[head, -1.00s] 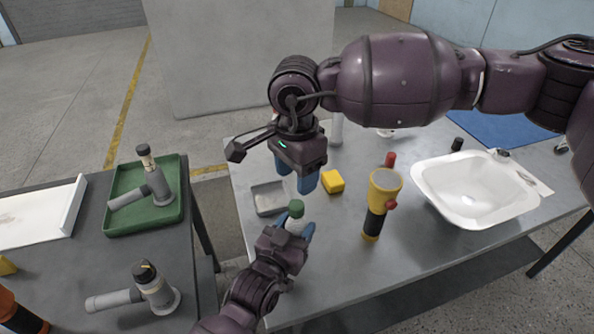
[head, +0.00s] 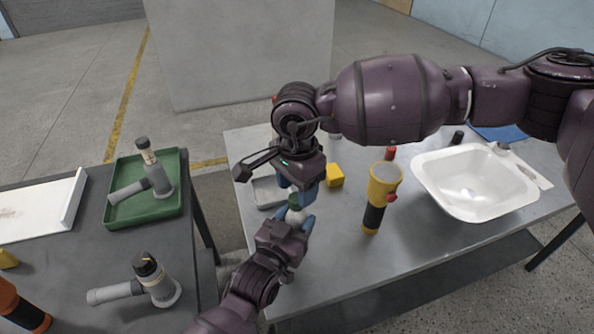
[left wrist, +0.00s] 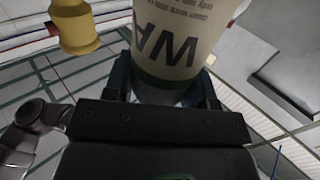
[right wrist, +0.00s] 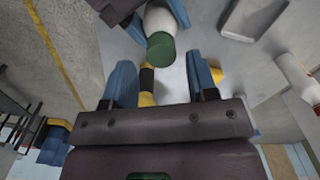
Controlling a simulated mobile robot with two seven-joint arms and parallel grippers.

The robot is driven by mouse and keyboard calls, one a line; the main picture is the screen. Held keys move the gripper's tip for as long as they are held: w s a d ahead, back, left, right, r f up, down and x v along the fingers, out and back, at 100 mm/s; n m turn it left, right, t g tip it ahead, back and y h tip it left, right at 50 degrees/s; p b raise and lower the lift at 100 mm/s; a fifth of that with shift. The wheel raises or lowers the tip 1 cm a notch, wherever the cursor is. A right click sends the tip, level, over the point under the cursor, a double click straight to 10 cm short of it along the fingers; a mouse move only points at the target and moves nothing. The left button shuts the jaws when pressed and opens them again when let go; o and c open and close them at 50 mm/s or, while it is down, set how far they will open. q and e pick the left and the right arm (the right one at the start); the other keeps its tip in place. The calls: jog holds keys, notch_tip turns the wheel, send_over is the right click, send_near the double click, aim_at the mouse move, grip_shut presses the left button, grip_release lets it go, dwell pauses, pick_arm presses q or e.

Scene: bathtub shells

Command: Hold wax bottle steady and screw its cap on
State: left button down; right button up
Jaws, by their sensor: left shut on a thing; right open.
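My left gripper (head: 298,222) is shut on the wax bottle (head: 292,215), a pale bottle that stands out above its fingers. In the left wrist view the bottle (left wrist: 180,40) shows large dark letters between the two fingers. A green cap (head: 294,200) sits at the bottle's top, and I cannot tell how tightly. My right gripper (head: 300,192) is open, pointing down close to the cap and partly hiding it. In the right wrist view the cap (right wrist: 161,50) appears between the blue fingers, around their tips, with nothing gripped.
A yellow-black flashlight (head: 383,185) stands right of the bottle. A yellow block (head: 335,176), a grey tray (head: 268,193) and a white basin (head: 475,181) are on the table. A green tray (head: 130,214) is on the left table. The table's front area is clear.

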jog(key=shift+f, duration=1.35)
jog(key=c, duration=0.9)
jog(key=m, duration=0.5)
jog(key=shift+c, duration=0.2)
jog(key=o, duration=1.1)
notch_tip(320, 180, up, 12)
